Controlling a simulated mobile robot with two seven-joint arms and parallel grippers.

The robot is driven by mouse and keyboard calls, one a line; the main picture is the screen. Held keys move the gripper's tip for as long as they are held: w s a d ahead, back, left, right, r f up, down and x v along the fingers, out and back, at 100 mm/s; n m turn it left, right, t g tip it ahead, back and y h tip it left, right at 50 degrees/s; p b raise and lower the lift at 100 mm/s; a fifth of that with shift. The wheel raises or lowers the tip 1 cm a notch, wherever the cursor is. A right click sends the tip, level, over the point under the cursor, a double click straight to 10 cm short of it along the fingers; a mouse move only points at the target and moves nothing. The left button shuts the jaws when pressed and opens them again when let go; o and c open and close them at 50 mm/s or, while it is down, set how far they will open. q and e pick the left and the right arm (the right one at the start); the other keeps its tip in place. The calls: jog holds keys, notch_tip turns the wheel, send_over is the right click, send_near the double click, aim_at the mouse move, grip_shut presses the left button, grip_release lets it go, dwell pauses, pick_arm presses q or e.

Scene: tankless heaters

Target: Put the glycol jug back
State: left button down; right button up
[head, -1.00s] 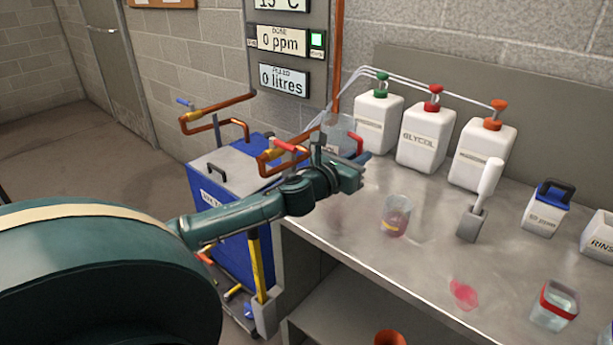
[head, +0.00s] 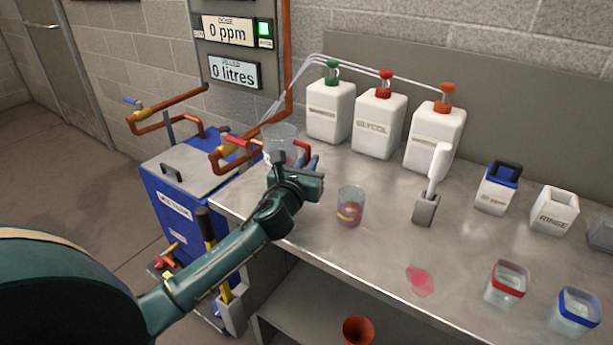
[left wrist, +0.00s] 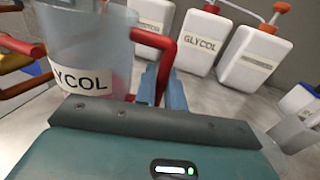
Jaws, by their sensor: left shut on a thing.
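The glycol jug (head: 280,136) is a clear jug with a red handle, at the bench's back left corner in the head view. In the left wrist view the jug (left wrist: 90,35) is close, roughly upright, with its GLYCOL label facing the camera. My left gripper (head: 303,166) is at its handle side and shut on the red handle; its fingers (left wrist: 160,88) also show in the left wrist view. Whether the jug's base touches the bench is hidden. My right gripper is not in view.
White pump bottles, one the GLYCOL bottle (head: 380,125), stand along the back wall. A beaker with pink liquid (head: 350,208) and a grey holder with a white-handled tool (head: 427,205) stand nearby. A pink puddle (head: 419,281) lies in front. Copper pipes (head: 165,124) are left.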

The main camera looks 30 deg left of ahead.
pick_arm(q)
jog(key=shift+f+b, duration=0.4)
jog(key=shift+f, duration=1.05)
jog(key=shift+f, duration=0.2)
jog(key=c, duration=1.5)
grip_release()
jog(key=shift+r, duration=0.25)
jog(key=s, duration=0.4)
jog(key=s+d, duration=0.1)
jog(key=s, duration=0.3)
jog(key=s+d, duration=0.1)
jog(key=s, duration=0.3)
jog(key=shift+f, duration=0.1)
